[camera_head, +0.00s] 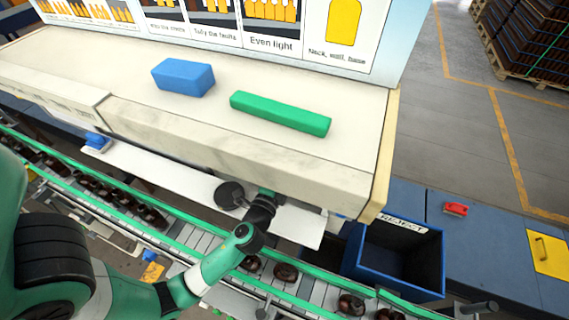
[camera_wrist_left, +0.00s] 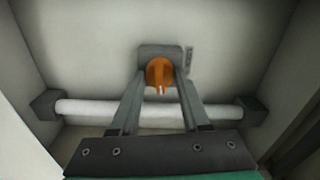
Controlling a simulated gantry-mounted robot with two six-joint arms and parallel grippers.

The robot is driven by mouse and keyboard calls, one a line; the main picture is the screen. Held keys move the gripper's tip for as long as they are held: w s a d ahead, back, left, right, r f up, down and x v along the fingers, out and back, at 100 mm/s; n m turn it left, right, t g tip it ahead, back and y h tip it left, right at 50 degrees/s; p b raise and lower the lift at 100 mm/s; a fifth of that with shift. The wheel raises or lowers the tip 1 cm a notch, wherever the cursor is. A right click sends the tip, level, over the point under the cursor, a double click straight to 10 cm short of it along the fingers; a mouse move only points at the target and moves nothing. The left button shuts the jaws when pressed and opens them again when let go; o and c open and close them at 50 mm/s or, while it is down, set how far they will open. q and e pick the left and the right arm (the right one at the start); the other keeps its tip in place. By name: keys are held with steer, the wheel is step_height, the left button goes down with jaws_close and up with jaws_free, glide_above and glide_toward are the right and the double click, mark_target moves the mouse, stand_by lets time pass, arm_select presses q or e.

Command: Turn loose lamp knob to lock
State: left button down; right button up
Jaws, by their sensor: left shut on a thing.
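The lamp knob (camera_wrist_left: 160,72) is a round orange knob with a pale mark at its lower edge, in the left wrist view. It sits on a grey mount on the pale wall, by a white tube lamp (camera_wrist_left: 85,110). My left gripper (camera_wrist_left: 161,80) is shut on the knob, one finger on each side. In the head view my left arm reaches up from the lower left, and its wrist (camera_head: 262,208) is at the underside of the cream housing (camera_head: 240,140). The knob and fingertips are hidden there. My right gripper is not seen.
A blue block (camera_head: 183,78) and a green bar (camera_head: 280,114) lie on top of the housing. A conveyor (camera_head: 205,240) with dark bottles runs below. A blue reject bin (camera_head: 400,256) stands at the right. Side walls flank the lamp closely.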

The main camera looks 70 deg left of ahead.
arm_select(q)
steer(key=shift+r+m, duration=0.1)
steer(key=shift+m, duration=0.5)
steer(key=shift+c, duration=1.9)
jaws_free()
steer(key=shift+d, duration=0.15)
steer(key=b+v, duration=0.2)
steer(key=v, duration=0.9)
steer(key=shift+s, duration=0.25)
steer(key=shift+d, duration=0.1)
